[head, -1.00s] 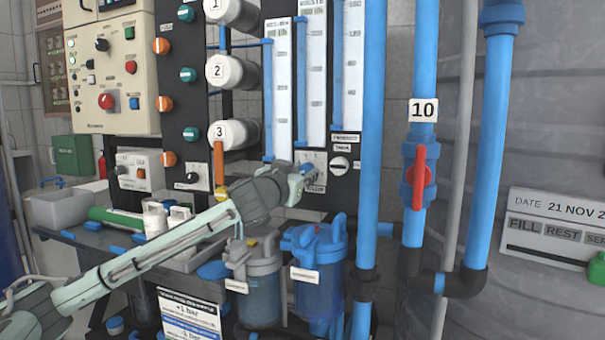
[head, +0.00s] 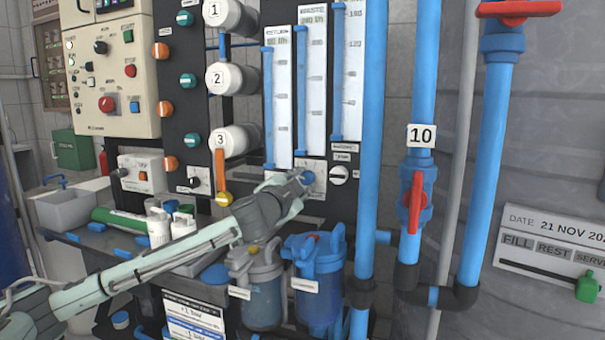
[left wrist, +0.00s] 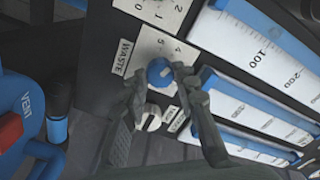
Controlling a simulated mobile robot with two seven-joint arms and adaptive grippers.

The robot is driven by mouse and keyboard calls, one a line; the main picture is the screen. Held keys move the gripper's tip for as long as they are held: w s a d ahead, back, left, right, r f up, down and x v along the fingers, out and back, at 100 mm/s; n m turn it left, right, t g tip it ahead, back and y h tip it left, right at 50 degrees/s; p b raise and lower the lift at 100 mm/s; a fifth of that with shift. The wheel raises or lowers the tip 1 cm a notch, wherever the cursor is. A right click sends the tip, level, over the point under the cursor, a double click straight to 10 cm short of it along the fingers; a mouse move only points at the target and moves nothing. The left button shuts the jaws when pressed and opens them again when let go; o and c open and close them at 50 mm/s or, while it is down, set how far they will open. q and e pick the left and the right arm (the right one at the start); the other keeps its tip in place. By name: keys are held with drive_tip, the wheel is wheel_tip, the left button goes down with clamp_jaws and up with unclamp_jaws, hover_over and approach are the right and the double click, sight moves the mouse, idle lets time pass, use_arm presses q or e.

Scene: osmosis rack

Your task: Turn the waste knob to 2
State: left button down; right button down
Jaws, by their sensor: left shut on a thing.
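The waste knob is a round blue knob (head: 307,177) on a small white dial plate (head: 316,166) below the flow tubes. It also shows in the left wrist view (left wrist: 159,70), next to a "WASTE" label (left wrist: 123,57) and a scale with numbers such as 4 and 5. My left gripper (head: 298,184) reaches it from the lower left. In the left wrist view my left gripper (left wrist: 163,76) has its dark fingers on either side of the blue knob and is shut on it. I cannot read which number the knob points to. My right gripper is not in view.
A black-and-white knob (head: 340,174) sits close to the right of the waste dial. Blue vertical pipes (head: 368,130) and a red valve handle (head: 415,202) stand further right. Two filter housings (head: 316,275) are below my left gripper.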

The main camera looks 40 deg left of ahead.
use_arm(q)
drive_tip(key=m+p, duration=0.1)
drive_tip(key=m, duration=0.3)
drive_tip(key=shift+m+p, duration=0.3)
drive_tip(key=shift+p, duration=0.1)
drive_tip(key=shift+m, duration=1.3)
drive_tip(key=m, duration=0.3)
drive_tip(key=shift+m, duration=0.4)
drive_tip(key=m, duration=0.3)
drive_tip(key=shift+m, duration=2.1)
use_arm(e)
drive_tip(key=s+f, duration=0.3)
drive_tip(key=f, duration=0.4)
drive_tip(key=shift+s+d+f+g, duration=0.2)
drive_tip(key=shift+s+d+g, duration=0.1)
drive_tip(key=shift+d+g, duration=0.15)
use_arm(q)
drive_tip(key=c, duration=1.2)
unclamp_jaws()
